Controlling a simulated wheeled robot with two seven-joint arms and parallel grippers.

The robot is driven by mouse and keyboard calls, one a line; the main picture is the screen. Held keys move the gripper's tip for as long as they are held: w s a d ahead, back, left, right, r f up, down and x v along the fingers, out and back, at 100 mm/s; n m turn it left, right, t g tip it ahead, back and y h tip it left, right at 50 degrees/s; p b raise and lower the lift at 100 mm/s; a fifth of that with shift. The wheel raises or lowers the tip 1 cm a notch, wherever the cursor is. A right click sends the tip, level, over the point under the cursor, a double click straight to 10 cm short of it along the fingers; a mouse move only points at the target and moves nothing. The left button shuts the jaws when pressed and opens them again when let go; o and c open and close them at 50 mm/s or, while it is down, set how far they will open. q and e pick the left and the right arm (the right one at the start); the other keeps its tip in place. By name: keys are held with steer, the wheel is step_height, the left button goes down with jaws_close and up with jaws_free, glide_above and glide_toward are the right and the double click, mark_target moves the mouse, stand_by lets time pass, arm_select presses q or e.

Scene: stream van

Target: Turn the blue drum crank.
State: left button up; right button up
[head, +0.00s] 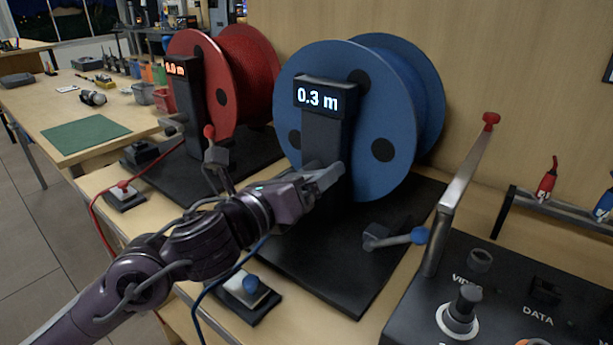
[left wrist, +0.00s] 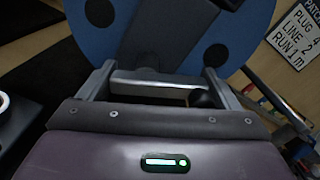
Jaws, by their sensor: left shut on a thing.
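The blue drum (head: 345,175) stands upright behind a dark post with a 0.3 m display (head: 318,97). It also fills the top of the left wrist view (left wrist: 140,22). Its crank has a grey hub (head: 374,240) and a blue knob (head: 419,236) pointing right, low over the black base. My left gripper (head: 328,178) is in front of the foot of the post, left of and above the crank, apart from the knob. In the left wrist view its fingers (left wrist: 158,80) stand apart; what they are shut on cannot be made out. My right gripper is out of view.
A red drum (head: 248,75) with its crank (head: 212,150) stands behind on the left. A patch panel (head: 480,290) and a metal lever (head: 465,175) with a red knob stand at right. A blue button box (head: 247,292) and cable lie under my left arm.

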arm_select(q)
steer(key=shift+r+n, duration=0.15)
steer(key=shift+n, duration=0.85)
steer(key=n+p, duration=0.1)
steer(key=n, duration=0.2)
steer(key=shift+w+a+r+n+p, duration=0.15)
steer(key=shift+w+a+n+p, duration=0.05)
steer(key=shift+n+p, duration=0.2)
steer(key=shift+n, duration=0.4)
steer(key=n+p, duration=0.2)
steer(key=n, duration=0.1)
steer(key=shift+w+a+r, duration=0.1)
steer(key=shift+a, duration=0.1)
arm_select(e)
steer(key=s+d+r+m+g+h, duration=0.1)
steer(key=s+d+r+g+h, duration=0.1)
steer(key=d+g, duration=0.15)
arm_select(q)
steer(key=shift+w+a+f+n+p, duration=0.1)
steer(key=shift+n+p, duration=0.3)
steer(key=shift+n, duration=0.4)
steer(key=shift+a+f+n+p, duration=0.1)
steer(key=shift+n+p, duration=0.25)
steer(key=shift+n, duration=0.45)
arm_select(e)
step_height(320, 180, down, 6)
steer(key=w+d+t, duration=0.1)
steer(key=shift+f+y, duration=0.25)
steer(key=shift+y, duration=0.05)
